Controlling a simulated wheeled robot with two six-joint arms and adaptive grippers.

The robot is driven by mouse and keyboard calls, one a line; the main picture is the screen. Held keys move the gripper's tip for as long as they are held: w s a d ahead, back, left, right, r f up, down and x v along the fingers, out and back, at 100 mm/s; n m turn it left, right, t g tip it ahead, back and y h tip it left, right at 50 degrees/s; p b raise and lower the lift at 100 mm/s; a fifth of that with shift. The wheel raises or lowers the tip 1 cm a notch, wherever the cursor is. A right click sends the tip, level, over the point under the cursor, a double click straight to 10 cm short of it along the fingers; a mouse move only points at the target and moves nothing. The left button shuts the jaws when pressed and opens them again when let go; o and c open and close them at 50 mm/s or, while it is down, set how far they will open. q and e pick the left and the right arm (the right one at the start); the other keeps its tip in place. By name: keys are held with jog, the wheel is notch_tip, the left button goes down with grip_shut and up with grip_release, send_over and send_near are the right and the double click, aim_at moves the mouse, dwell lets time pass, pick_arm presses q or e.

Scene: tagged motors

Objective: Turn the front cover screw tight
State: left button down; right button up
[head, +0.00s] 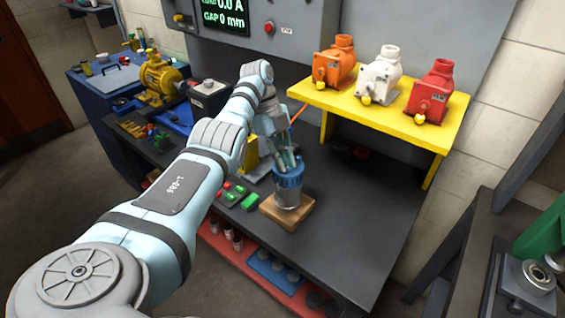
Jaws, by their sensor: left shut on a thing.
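A motor with a blue cover (288,178) and a grey metal body (288,197) stands upright on a wooden block (272,212) on the dark bench. My left gripper (287,164) points down from above, with its fingers at the top of the blue cover. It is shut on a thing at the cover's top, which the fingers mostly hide. I cannot make out the front cover screw itself or how deep it sits. My right gripper is not in view.
Orange (334,66), white (379,77) and red (431,94) motors stand on a yellow shelf (400,122) close to the right. The dark bench (340,235) is clear to the right. A panel screen (223,12) reads "GAP 0 mm".

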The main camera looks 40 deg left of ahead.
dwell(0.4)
pick_arm(q)
jog(key=c, duration=1.6)
grip_release()
jog(key=shift+w, duration=0.1)
